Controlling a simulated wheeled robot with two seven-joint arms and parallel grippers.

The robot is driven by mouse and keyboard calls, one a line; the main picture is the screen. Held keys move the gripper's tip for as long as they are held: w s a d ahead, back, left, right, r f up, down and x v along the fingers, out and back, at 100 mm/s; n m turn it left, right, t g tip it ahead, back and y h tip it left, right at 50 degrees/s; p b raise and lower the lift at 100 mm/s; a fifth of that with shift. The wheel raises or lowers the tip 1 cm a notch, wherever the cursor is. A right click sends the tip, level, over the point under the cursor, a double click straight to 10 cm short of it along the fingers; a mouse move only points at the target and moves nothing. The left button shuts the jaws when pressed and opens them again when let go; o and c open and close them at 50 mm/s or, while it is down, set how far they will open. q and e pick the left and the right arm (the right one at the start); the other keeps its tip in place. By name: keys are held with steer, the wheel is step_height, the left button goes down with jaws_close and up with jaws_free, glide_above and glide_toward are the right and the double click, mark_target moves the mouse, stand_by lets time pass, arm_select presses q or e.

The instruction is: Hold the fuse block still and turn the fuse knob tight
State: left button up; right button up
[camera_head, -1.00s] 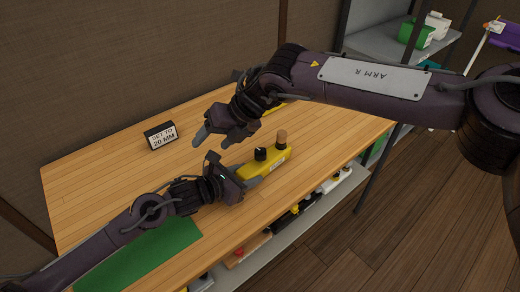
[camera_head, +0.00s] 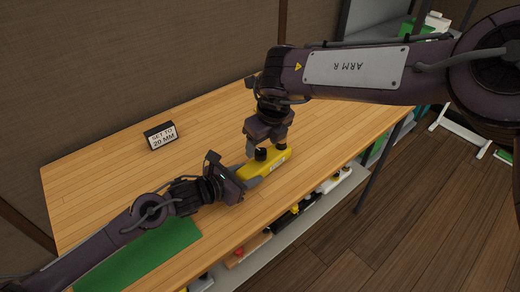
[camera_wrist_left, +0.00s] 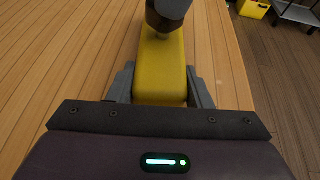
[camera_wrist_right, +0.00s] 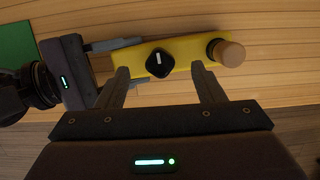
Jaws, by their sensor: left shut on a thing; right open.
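The yellow fuse block (camera_head: 270,165) lies on the wooden table near its front edge. It bears a black knob with a white mark (camera_wrist_right: 160,65) and, at its far end, a dark post with a tan wooden cap (camera_wrist_right: 228,54). My left gripper (camera_wrist_left: 160,88) is shut on the block's near end, one finger along each side. In the left wrist view a dark knob (camera_wrist_left: 165,12) stands on the block at the top. My right gripper (camera_wrist_right: 163,75) is open, pointing down over the block. In its view the black knob sits between its fingertips; I cannot tell whether they touch it.
A small sign reading "SET TO 20 MM" (camera_head: 160,136) stands at the left back. A green mat (camera_head: 140,256) lies at the front left. A shelf (camera_head: 285,222) with several items is below the table's front edge. The table's back middle is clear.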

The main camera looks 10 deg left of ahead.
mark_target(261, 151)
steer(key=shift+x, duration=1.95)
